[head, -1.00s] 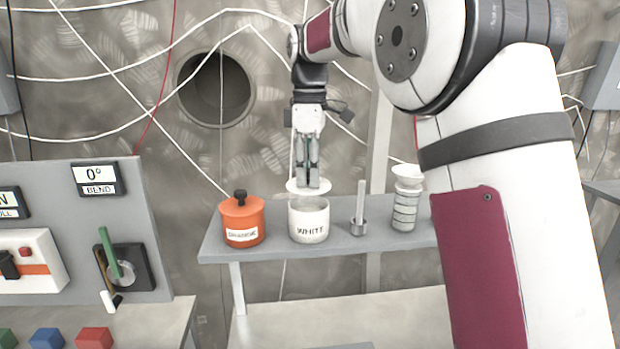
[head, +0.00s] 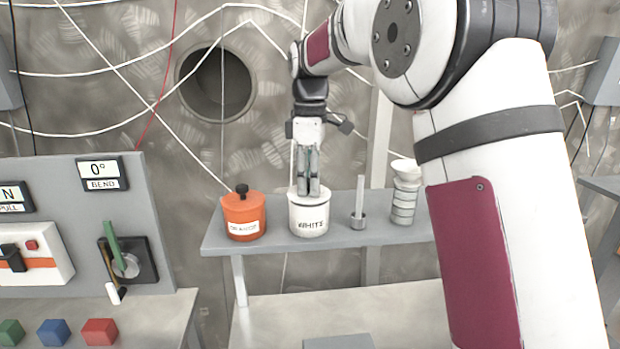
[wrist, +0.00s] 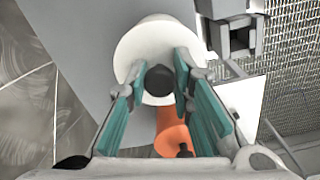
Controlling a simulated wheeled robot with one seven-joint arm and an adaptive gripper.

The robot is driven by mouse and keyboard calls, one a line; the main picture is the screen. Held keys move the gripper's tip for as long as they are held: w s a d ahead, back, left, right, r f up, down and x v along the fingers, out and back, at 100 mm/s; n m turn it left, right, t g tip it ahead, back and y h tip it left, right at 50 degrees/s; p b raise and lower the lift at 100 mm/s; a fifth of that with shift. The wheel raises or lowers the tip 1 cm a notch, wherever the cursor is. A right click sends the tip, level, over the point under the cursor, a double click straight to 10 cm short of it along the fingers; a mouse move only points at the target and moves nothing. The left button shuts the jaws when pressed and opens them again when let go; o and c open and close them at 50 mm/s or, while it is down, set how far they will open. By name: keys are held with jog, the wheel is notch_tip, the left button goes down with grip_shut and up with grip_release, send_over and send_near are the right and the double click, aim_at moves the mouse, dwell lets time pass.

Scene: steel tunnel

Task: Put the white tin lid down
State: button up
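The white tin (head: 309,222), marked WHITE, stands upright on the grey shelf. The white tin lid (head: 294,194) lies level across its top, with no gap that I can make out. In the wrist view the lid (wrist: 140,42) is a white disc with a dark round knob in the middle. My gripper (head: 308,190) points straight down over the tin. In the wrist view my gripper's (wrist: 159,78) teal finger pads stand on both sides of the knob, close against it. The tin's rim is hidden under the lid.
An orange tin (head: 243,218) with a dark-knobbed lid stands close on the left. A grey upright peg (head: 359,205) and a stack of pale ringed cups (head: 404,200) stand on the right. The shelf (head: 275,240) has bare room along its front edge.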

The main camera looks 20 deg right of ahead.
jog(key=o, duration=0.3)
jog(key=shift+r, duration=0.15)
notch_tip(320, 180, up, 13)
jog(key=b, duration=0.2)
jog(key=shift+b, duration=0.4)
